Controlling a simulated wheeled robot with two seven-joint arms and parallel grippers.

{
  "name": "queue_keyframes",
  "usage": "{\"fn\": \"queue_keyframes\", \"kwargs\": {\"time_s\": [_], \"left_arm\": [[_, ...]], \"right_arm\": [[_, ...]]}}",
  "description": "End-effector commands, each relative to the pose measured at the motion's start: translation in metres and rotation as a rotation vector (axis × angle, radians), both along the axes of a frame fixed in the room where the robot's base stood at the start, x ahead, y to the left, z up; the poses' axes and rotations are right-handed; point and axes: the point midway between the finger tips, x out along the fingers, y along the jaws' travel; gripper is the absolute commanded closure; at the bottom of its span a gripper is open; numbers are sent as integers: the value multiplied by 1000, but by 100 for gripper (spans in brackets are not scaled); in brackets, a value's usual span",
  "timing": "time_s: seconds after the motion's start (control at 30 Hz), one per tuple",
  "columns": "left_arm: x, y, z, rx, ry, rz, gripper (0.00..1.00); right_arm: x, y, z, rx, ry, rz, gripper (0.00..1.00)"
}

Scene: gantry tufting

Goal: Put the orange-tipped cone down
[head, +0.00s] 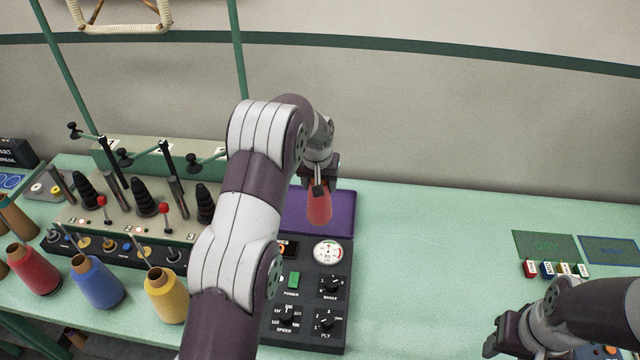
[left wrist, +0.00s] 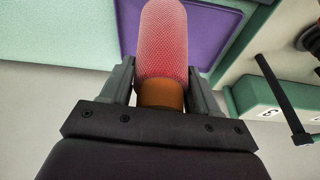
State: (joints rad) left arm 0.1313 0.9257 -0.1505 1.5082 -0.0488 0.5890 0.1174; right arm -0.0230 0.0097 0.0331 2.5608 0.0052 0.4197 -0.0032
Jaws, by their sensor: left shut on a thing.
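My left gripper (head: 318,180) is shut on a red yarn cone (head: 319,208), which hangs below the fingers in the head view. The left wrist view shows my left gripper (left wrist: 160,95) with a finger on each side of the orange-brown tip of the cone (left wrist: 162,45). The cone overlaps a purple tray (head: 340,208) behind the control panel; I cannot tell whether it touches it. The purple tray also shows in the left wrist view (left wrist: 212,30). My right gripper (head: 500,342) is low at the right, and its jaws are unclear.
A red cone (head: 35,272), a blue cone (head: 98,284) and a yellow cone (head: 166,297) stand at the front left, before a machine with black tensioners (head: 145,198). A dark control panel (head: 310,300) lies in front of the tray.

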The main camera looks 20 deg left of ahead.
Motion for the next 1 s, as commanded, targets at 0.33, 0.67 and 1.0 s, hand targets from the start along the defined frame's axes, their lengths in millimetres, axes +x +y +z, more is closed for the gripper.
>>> {"fn": "queue_keyframes", "kwargs": {"time_s": [0.33, 0.67, 1.0], "left_arm": [[53, 19, -31, 0, -1, 0, 82], [56, 20, -72, 1, 0, 0, 82], [56, 20, -79, 1, -1, 0, 82]], "right_arm": [[0, 0, 26, 0, 0, 0, 48], [0, 0, 51, 0, 0, 0, 48], [0, 0, 44, 0, 0, 0, 48]]}}
